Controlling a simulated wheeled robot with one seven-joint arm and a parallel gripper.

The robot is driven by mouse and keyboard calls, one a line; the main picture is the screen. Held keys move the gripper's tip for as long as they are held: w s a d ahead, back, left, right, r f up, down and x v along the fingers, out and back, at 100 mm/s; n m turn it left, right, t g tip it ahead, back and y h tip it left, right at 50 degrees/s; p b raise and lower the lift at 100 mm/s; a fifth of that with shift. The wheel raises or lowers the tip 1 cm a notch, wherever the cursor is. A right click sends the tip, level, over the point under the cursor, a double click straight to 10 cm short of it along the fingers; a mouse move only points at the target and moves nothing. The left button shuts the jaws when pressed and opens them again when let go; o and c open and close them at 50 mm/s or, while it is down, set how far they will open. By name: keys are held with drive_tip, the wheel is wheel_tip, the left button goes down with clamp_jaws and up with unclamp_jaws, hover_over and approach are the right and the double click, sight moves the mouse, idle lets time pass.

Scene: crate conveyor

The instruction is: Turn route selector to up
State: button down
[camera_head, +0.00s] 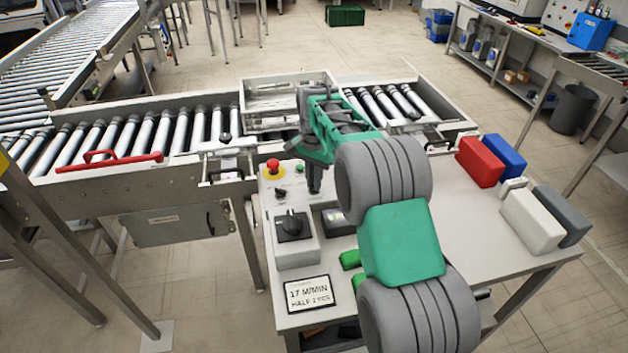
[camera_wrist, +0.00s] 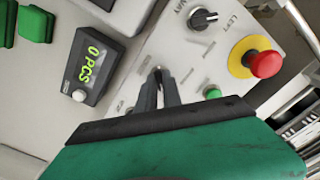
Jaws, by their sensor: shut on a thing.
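My gripper (camera_head: 313,188) reaches down onto the control panel (camera_head: 268,196) at the table's left end. In the wrist view my gripper (camera_wrist: 160,84) is shut on a small dark knob, which I take to be the route selector (camera_wrist: 158,72). The fingers hide most of it, and its pointing direction cannot be told. Small labels around it are too blurred to read. Another black knob (camera_wrist: 204,18) with printed labels is apart from the fingers. A green button (camera_wrist: 212,92) is close to the right of the fingers.
A red emergency stop (camera_wrist: 265,64) on a yellow base stands right of the green button. A display (camera_wrist: 92,65) reads 0 PCS. A grey box with a large black rotary switch (camera_head: 291,225) stands nearby. Red (camera_head: 480,161) and blue (camera_head: 506,156) blocks lie at the table's right.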

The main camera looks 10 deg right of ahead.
drive_tip(key=shift+w+r, duration=0.1)
idle(0.4)
drive_tip(key=c, duration=1.5)
unclamp_jaws()
drive_tip(key=shift+d, duration=0.1)
wheel_tip(320, 180, up, 8)
drive_tip(key=shift+f+b, duration=0.15)
drive_tip(key=shift+b, duration=0.4)
drive_tip(key=s+r+n+t, duration=0.1)
drive_tip(key=s+r+n, duration=0.1)
drive_tip(key=s, duration=0.6)
drive_tip(key=s+r+n+t, duration=0.1)
drive_tip(key=s+r+n, duration=0.2)
drive_tip(key=s, duration=0.4)
drive_tip(key=s+f+n+t, duration=0.1)
drive_tip(key=s+f+n, duration=0.3)
drive_tip(key=s, duration=0.9)
wheel_tip(320, 180, down, 2)
drive_tip(key=shift+s+f+t, duration=0.25)
drive_tip(key=shift+t, duration=0.15)
